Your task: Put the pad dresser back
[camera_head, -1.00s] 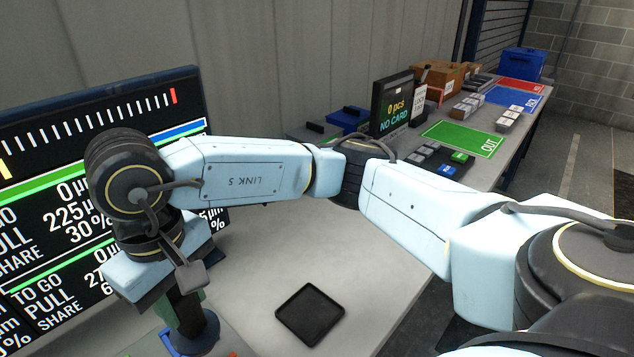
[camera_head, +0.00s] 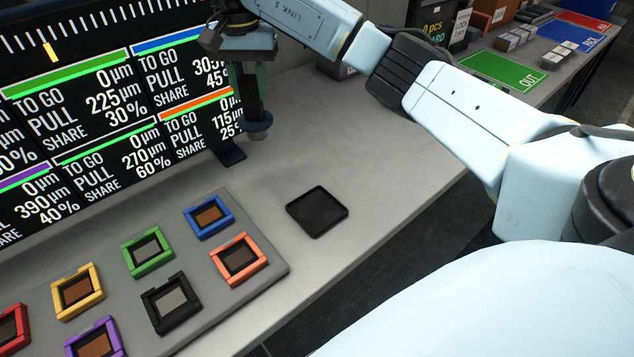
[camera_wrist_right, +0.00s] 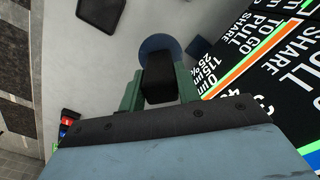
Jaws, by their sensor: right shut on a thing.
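My right gripper (camera_head: 252,92) points down in front of the screen, shut on the pad dresser. The dresser has a black grip (camera_wrist_right: 158,82) between the green fingers and a round blue-grey disc (camera_head: 258,127) below. In the right wrist view the disc (camera_wrist_right: 160,44) shows beyond the grip. The dresser looks upright; I cannot tell whether the disc touches the bench. A black square shallow tray (camera_head: 317,212), empty, lies on the grey bench to the right and nearer. It also shows in the right wrist view (camera_wrist_right: 101,12). My left gripper is out of view.
A board (camera_head: 265,285) with several coloured frames holding pads lies at the front left. A large readout screen (camera_head: 95,110) stands behind it. A green OUT mat (camera_head: 490,75) and boxes are at the far right. Bench around the tray is clear.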

